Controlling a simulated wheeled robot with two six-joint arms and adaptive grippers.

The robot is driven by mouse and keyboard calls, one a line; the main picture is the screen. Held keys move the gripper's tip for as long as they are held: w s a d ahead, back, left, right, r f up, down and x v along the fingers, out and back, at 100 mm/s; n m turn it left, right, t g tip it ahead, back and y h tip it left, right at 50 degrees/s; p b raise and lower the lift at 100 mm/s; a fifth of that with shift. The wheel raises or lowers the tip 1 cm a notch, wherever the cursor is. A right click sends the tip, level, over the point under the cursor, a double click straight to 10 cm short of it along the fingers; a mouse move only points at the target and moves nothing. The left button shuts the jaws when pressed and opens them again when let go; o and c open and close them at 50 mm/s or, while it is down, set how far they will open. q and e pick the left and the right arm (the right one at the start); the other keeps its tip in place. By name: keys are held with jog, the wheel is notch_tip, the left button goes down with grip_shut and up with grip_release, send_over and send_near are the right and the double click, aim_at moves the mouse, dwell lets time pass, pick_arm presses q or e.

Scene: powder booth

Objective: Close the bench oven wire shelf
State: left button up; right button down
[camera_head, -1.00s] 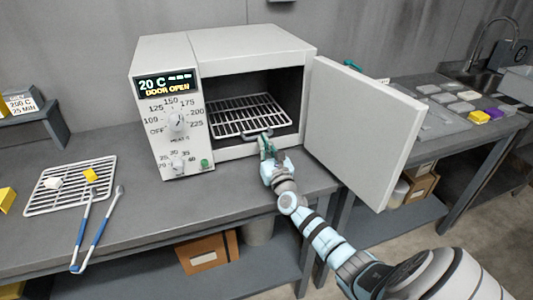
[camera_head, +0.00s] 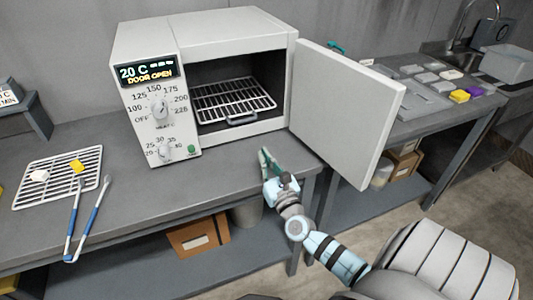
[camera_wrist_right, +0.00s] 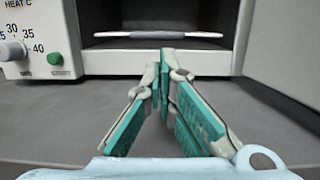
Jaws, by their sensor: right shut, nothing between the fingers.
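The bench oven (camera_head: 240,30) stands on the grey bench with its door (camera_head: 345,110) swung open to the right. Its display reads 20 C and DOOR OPEN. The wire shelf (camera_head: 232,100) lies inside the chamber, with its front handle (camera_head: 242,119) near the opening. In the right wrist view the handle (camera_wrist_right: 158,35) shows ahead, apart from the fingers. My right gripper (camera_head: 266,156) is shut and empty, in front of the oven and over the bench's front edge; its fingertips (camera_wrist_right: 164,62) meet in the right wrist view. My left gripper is not in view.
A wire rack (camera_head: 58,180) with a white and a yellow block lies at the left, with blue-handled tongs (camera_head: 85,220) beside it. The open door bounds the space right of my right gripper. Bare bench lies between rack and oven.

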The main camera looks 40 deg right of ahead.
jog(key=shift+s+a, duration=0.1)
jog(key=shift+s, duration=0.3)
notch_tip(320, 180, up, 10)
jog(key=d+m+g+h+p, duration=0.15)
jog(key=m+p, duration=0.55)
jog(key=m, duration=1.2)
jog(key=m+g+y+p, duration=0.1)
jog(key=m+g+y, duration=0.2)
jog(key=m, duration=3.2)
send_near(244, 120)
jog(key=x, duration=0.7)
